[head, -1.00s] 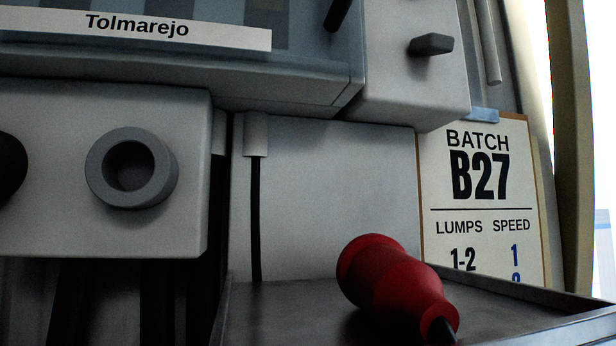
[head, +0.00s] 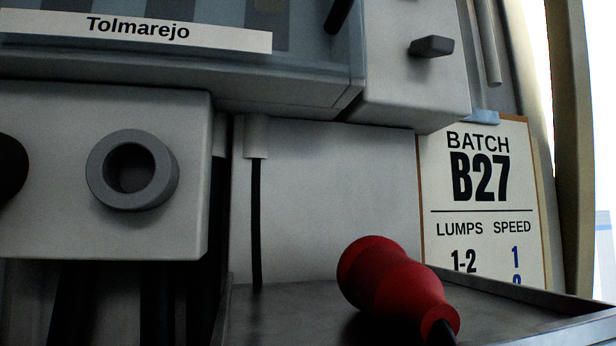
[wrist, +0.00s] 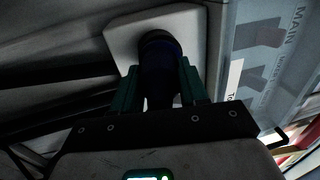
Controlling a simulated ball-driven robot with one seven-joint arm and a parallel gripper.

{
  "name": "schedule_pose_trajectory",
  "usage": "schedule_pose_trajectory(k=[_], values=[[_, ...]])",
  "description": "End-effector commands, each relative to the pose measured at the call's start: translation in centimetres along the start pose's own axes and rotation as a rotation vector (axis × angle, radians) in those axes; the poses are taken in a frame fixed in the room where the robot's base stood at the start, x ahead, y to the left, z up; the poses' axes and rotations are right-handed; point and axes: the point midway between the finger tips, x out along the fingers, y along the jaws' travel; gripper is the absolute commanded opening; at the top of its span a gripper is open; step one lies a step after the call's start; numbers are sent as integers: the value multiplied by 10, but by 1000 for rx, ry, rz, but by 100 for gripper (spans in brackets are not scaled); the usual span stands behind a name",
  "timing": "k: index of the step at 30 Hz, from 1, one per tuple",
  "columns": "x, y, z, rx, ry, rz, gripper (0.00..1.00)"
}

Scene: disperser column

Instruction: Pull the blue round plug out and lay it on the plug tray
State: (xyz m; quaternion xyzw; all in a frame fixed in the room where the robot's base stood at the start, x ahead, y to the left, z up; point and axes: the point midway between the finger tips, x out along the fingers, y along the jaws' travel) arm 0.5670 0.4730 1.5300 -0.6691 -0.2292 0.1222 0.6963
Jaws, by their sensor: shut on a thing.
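In the wrist view my gripper (wrist: 160,84) has its two green fingers on either side of a dark blue round plug (wrist: 160,66) and is shut on it. The plug's far end meets a grey round socket on a pale box (wrist: 122,38). I cannot tell how deep the plug sits in it. In the head view the metal plug tray (head: 262,312) is at the lower right. A red plug (head: 392,280) lies on it, its dark cable end toward the front. My gripper and the blue plug are not in the head view.
An empty grey ring socket (head: 132,170) is on the pale box in the head view, with a dark round part (head: 10,167) at the left edge. A batch card (head: 487,200) stands behind the tray. The tray's left part is bare. A machine housing (head: 300,80) overhangs above.

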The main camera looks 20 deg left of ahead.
Motion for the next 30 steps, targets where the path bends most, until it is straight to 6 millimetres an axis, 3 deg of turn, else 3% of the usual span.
schedule_pose_trajectory(k=[30], values=[[-29, 0, 0, 0, 0, -1, 0]])
